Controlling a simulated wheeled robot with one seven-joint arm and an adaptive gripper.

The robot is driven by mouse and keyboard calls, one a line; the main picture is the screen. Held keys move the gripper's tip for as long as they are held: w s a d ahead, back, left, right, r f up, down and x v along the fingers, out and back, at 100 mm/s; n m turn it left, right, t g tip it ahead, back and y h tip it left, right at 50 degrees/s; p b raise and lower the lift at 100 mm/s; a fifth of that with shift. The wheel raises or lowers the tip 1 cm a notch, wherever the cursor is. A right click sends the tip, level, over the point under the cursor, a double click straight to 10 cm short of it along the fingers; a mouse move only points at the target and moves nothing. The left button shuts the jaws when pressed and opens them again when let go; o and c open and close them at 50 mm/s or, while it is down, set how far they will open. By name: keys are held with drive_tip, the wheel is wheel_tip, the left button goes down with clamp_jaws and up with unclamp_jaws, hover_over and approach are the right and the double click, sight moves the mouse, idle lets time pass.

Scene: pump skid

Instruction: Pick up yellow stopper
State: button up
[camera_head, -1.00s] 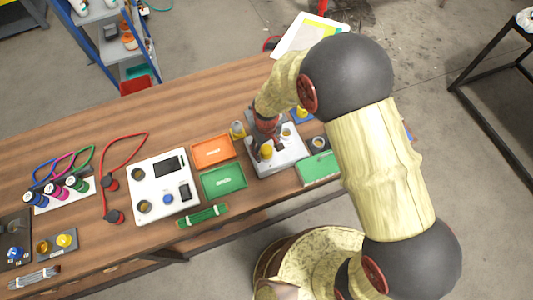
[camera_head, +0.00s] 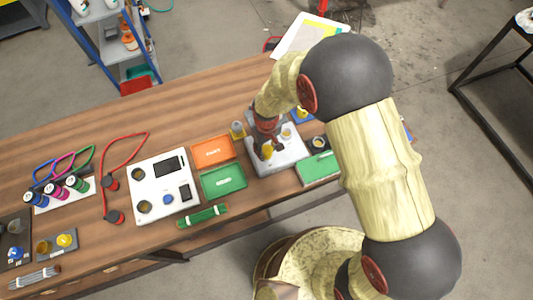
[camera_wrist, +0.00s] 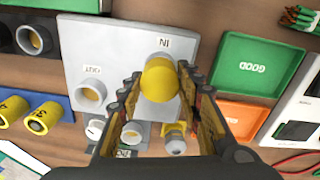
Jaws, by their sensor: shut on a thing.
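The yellow stopper (camera_wrist: 160,80) has a rounded top and sits between the two fingers of my gripper (camera_wrist: 158,90) in the wrist view. My gripper is shut on it. The stopper is at the port marked IN on a pale grey plate (camera_wrist: 120,42); a rim of the grey port shows behind it. I cannot tell whether it is still seated. In the head view the stopper (camera_head: 267,153) shows below my gripper (camera_head: 267,149), over the plate near its left side. My gripper partly hides the plate.
An open port marked OUT (camera_wrist: 90,96) is on the same plate. A green GOOD tray (camera_head: 223,181) and an orange tray (camera_head: 212,150) stand close by. Another yellow-and-grey part (camera_wrist: 176,138) lies near my fingers. Yellow cylinders (camera_wrist: 43,118) are at the wrist view's left.

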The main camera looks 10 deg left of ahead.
drive_tip(key=shift+c, duration=0.8)
drive_tip(key=shift+r, duration=0.1)
drive_tip(key=shift+r, duration=0.6)
drive_tip(key=s+d+r, duration=0.2)
drive_tip(key=s+r, duration=0.3)
drive_tip(key=s, duration=0.1)
drive_tip(key=s+d+r+p, duration=0.1)
drive_tip(key=s+d+r, duration=0.2)
drive_tip(key=s+r, duration=0.3)
drive_tip(key=shift+s+d+r, duration=0.25)
drive_tip(key=shift+s+r, duration=0.05)
drive_tip(key=shift+s, duration=0.15)
